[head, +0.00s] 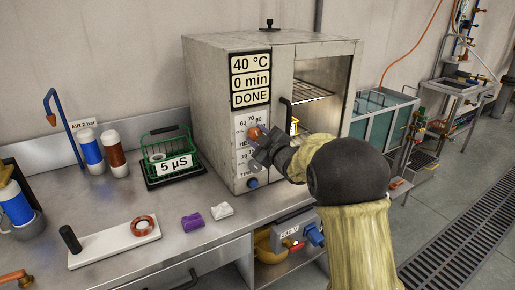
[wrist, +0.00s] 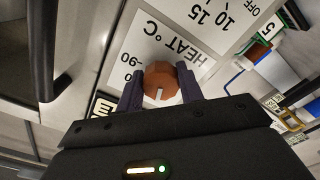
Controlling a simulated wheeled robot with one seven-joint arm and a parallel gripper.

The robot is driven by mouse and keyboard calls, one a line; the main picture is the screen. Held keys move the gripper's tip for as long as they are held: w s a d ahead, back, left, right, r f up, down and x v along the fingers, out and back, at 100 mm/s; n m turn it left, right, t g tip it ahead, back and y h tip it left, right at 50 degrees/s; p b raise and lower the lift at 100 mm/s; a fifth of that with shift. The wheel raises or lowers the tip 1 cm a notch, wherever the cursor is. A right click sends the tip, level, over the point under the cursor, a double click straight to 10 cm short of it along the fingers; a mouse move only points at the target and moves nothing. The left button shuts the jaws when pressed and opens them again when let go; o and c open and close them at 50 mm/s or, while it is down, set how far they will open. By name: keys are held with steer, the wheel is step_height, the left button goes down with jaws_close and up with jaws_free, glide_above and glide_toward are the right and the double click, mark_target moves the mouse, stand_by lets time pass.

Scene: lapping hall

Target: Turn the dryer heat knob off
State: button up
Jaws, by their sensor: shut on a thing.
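The dryer (head: 215,105) is a grey metal cabinet on the bench, with signs reading 40 °C, 0 min and DONE. Its heat knob is orange-brown (wrist: 160,80) with a pale pointer mark, on a white dial plate marked HEAT °C. In the wrist view my gripper (wrist: 160,90) has its two dark fingers on either side of this knob, shut on it. In the head view the knob (head: 254,132) is partly hidden by my gripper (head: 262,140). A blue timer knob (head: 252,183) sits lower on the same panel. The heat dial's off mark is hidden or unclear.
The dryer's chamber (head: 318,75) shows a wire rack, and a dark door handle (head: 287,115) stands close beside my gripper. A green basket (head: 172,160) with a 5 µS card, bottles (head: 91,150) and a purple piece (head: 192,222) are on the bench (head: 120,205).

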steer(key=n+b, duration=0.1)
steer(key=b, duration=0.1)
steer(key=n+b, duration=0.2)
steer(key=shift+f+n, duration=0.25)
steer(key=shift+n, duration=0.05)
steer(key=n+b, duration=0.3)
steer(key=b, duration=0.1)
steer(key=shift+n, duration=0.3)
steer(key=n+b, duration=0.2)
steer(key=n, duration=0.1)
steer(key=n+b, duration=0.1)
steer(key=b, duration=0.1)
steer(key=shift+r+n, duration=0.25)
steer(key=shift+n, duration=0.15)
steer(key=o, duration=1)
steer(key=shift+r, duration=0.1)
